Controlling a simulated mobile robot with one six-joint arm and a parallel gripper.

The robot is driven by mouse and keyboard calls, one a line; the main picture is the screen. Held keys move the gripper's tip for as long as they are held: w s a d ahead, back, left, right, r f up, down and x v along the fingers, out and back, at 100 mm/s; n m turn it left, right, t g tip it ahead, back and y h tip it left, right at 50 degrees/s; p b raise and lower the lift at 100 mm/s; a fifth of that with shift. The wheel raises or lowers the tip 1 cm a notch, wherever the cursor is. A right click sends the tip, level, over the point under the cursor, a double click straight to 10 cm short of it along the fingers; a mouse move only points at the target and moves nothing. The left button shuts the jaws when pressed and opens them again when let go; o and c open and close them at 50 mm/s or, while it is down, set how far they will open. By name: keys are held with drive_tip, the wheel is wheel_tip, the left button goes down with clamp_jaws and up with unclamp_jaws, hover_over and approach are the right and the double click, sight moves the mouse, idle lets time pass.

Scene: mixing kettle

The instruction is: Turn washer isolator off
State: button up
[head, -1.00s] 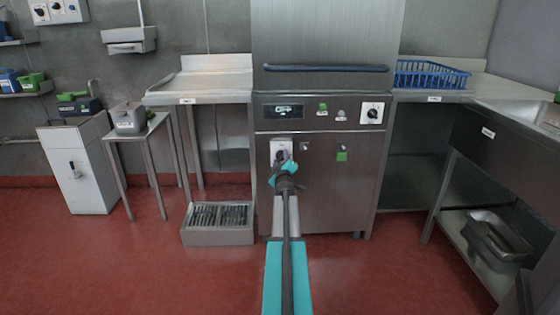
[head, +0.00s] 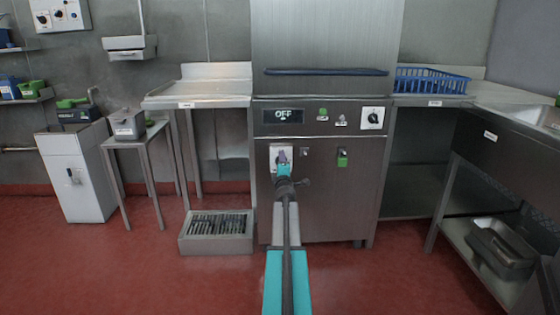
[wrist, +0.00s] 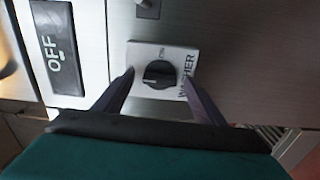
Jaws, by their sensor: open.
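The washer isolator (head: 280,150) is a white plate with a dark rotary knob on the steel front of the washer (head: 320,200). In the wrist view the isolator's black knob (wrist: 158,75) sits on the plate, with "WASHER" lettered along one edge and a small label above the knob. A pale line on the knob points toward picture left. My gripper (wrist: 159,86) is open, with one finger on each side of the isolator; I cannot tell whether either touches it. In the head view my gripper (head: 283,166) partly covers the plate's lower part.
A display reading "OFF" (head: 283,116) sits above the isolator; it also shows in the wrist view (wrist: 54,47). Another knob (head: 373,118) and a green button (head: 322,112) are on the upper panel. A floor grate (head: 217,224) stands lower left. A sink counter (head: 490,137) is at right.

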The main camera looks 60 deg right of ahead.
drive_tip(key=v, duration=0.7)
idle(0.4)
idle(0.3)
drive_tip(key=shift+w+r, duration=0.1)
drive_tip(key=shift+w, duration=0.05)
